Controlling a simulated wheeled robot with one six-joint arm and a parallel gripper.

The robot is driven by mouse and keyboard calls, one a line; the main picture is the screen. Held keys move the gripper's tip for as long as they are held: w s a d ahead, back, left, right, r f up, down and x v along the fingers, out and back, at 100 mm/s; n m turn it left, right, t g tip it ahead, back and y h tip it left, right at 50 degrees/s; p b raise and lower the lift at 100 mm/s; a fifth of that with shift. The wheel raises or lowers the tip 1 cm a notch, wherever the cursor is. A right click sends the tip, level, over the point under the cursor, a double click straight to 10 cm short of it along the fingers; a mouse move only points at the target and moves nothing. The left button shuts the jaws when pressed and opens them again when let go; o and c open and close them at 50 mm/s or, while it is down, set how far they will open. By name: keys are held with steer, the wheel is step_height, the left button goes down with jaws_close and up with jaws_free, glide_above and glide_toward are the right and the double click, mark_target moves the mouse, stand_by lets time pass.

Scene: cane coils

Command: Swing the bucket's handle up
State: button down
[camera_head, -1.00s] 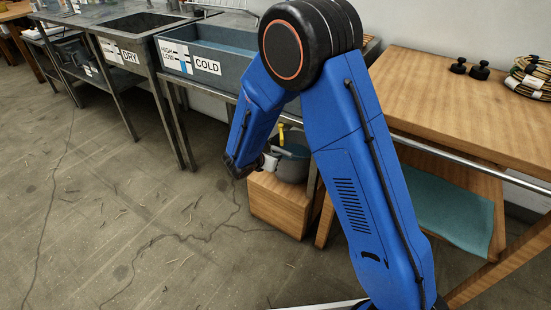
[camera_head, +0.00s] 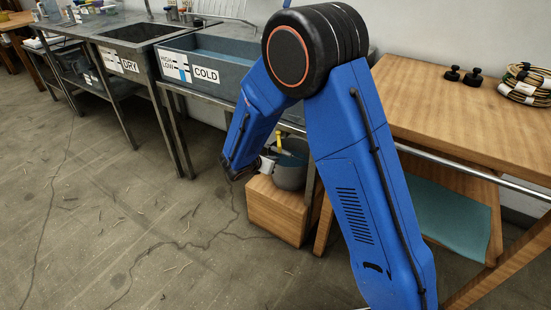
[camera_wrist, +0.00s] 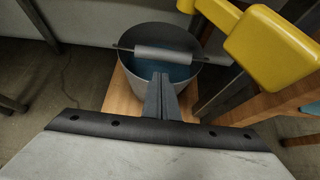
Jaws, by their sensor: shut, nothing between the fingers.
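The grey bucket (camera_head: 291,175) stands on a wooden block, partly behind my arm in the head view. In the wrist view the bucket (camera_wrist: 135,85) is seen from above with blue inside. Its handle, a dark bar with a pale grey grip (camera_wrist: 165,54), lies across the mouth in the picture; its exact tilt I cannot tell. My gripper (camera_wrist: 161,80) is shut and empty. Its fingertips appear over the near part of the mouth, just below the grip in the picture; I see no clear contact. In the head view the gripper's fingers are not clearly distinguishable.
The wooden block (camera_head: 272,212) is under the bucket. A yellow lever-like part (camera_wrist: 272,48) is close at the right of the wrist view. Floor at left is free.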

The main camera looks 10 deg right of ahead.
steer(key=r+v, duration=0.1)
steer(key=v, duration=0.9)
step_height(320, 180, down, 6)
steer(key=s+a+t+h, duration=0.2)
steer(key=s+t, duration=0.1)
steer(key=w+d, duration=0.8)
steer(key=w, duration=0.2)
steer(key=shift+w+f, duration=0.25)
steer(key=shift+f, duration=0.15)
steer(key=shift+d, duration=0.15)
steer(key=shift+r, duration=0.1)
